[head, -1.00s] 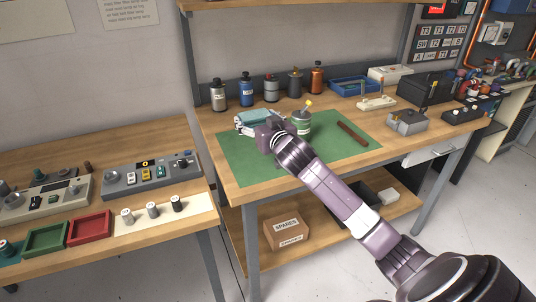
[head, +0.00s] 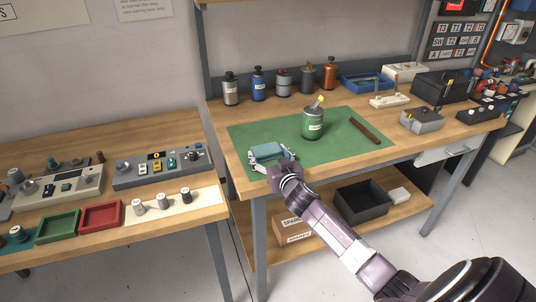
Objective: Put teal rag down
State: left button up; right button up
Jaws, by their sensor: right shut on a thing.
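The teal rag (head: 266,148) is between the fingers of my right gripper (head: 271,158), over the front left part of the green mat (head: 345,122) on the workbench. My right gripper is shut on the rag and its arm reaches in from the lower right. I cannot tell whether the rag touches the mat. The gripper hides the rag's near side. My left gripper is out of view.
A green jar (head: 313,124) with a brush in it stands on the mat, right of the rag. A brown strip (head: 364,130) lies farther right. Several bottles line the back, with a blue tray (head: 362,81) beside them. The mat's middle front is clear.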

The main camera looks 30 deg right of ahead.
jog(key=o, duration=1)
jog(key=v, duration=1.2)
jog(key=shift+b, duration=0.4)
